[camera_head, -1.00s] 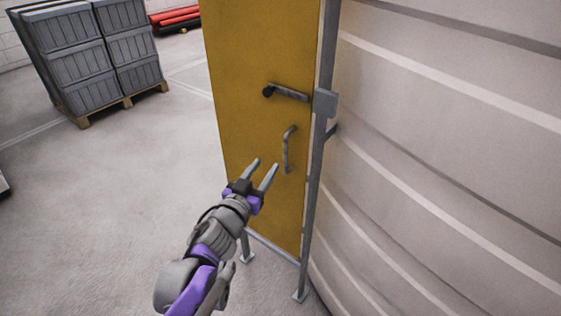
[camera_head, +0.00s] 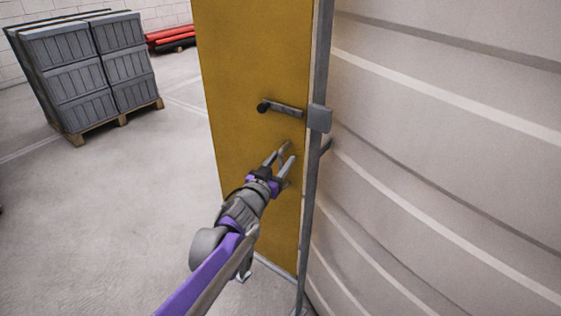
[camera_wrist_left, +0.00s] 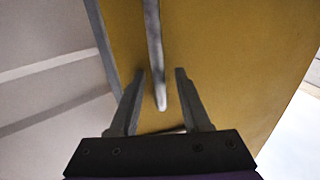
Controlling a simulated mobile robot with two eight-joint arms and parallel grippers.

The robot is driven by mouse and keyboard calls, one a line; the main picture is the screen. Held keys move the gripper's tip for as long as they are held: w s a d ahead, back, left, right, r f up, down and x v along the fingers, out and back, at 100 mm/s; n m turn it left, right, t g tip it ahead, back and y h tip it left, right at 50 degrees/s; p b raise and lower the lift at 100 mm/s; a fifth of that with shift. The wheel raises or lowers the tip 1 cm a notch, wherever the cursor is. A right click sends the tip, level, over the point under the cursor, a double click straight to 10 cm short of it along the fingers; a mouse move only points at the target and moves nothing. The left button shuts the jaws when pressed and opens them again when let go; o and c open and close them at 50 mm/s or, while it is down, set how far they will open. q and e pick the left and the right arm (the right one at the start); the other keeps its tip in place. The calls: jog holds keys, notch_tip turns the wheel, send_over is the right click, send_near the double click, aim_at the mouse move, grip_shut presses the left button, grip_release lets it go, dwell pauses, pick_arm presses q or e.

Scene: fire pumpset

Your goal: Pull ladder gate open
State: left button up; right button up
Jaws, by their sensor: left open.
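The ladder gate is a tall yellow panel (camera_head: 245,75) in a grey frame, and it looks closed against its grey post (camera_head: 317,170). A dark lever latch (camera_head: 283,109) sits on it near the post. My left gripper (camera_head: 283,155) is open in front of the panel, below the latch. In the left wrist view a grey pull handle (camera_wrist_left: 154,50) runs down between the two open fingers (camera_wrist_left: 160,85), with a gap on each side. In the head view the fingers mostly cover this handle. My right gripper is not in view.
A large pale ribbed tank wall (camera_head: 440,150) fills the right side, close to the gate post. Grey crates on a pallet (camera_head: 85,70) and red pipes (camera_head: 172,38) stand at the back left. The floor (camera_head: 110,220) left of the gate is clear.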

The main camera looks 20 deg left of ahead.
pick_arm(q)
grip_shut()
dwell(1.4)
